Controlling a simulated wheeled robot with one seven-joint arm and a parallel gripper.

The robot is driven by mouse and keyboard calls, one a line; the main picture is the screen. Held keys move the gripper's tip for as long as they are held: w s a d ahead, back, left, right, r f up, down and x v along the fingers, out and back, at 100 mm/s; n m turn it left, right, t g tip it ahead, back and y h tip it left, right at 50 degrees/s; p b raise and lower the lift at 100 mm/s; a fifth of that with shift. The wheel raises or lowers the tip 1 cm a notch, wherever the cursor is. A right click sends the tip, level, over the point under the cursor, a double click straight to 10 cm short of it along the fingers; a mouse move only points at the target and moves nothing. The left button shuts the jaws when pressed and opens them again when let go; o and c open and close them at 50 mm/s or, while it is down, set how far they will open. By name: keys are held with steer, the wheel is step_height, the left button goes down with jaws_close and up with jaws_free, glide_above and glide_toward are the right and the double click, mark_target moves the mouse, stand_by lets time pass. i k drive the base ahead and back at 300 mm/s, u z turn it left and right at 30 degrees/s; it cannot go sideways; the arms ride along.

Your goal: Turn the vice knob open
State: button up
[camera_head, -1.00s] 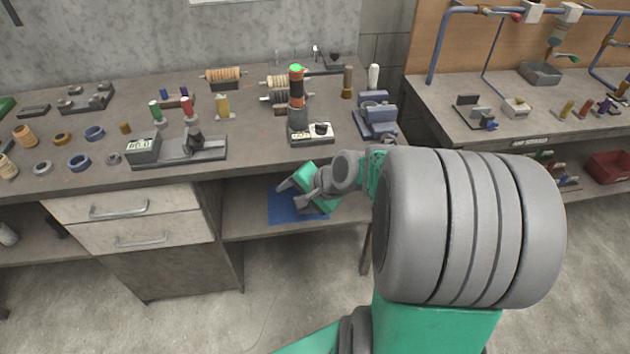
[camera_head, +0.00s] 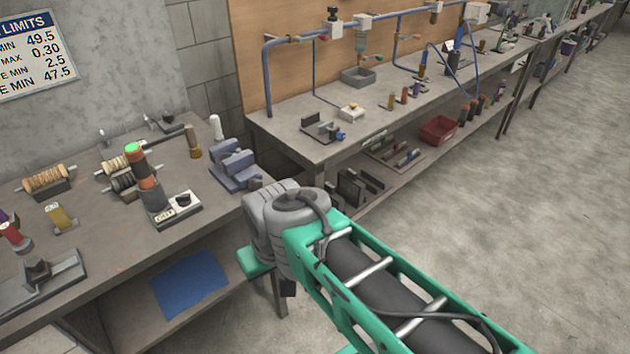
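A blue-grey, vice-like block (camera_head: 235,165) stands at the right front corner of the left bench. I cannot make out a knob on it. A smaller dark fixture with a blue part (camera_head: 322,128) sits on the near left end of the right bench; it is too small to tell whether it is a vice. My arm's green link and grey joint fill the lower middle, just in front of the left bench's corner. My gripper does not show; I cannot tell where it is relative to the vice.
A post with a green light (camera_head: 134,150), a white cylinder (camera_head: 216,127) and spools (camera_head: 48,179) stand on the left bench. A blue sheet (camera_head: 188,283) lies on its lower shelf. A red bin (camera_head: 438,130) sits under the right bench. The floor at right is clear.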

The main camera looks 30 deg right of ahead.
mark_target(253, 184)
steer(key=z, duration=0.3)
steer(key=k, duration=0.35)
steer(key=u, duration=1.15)
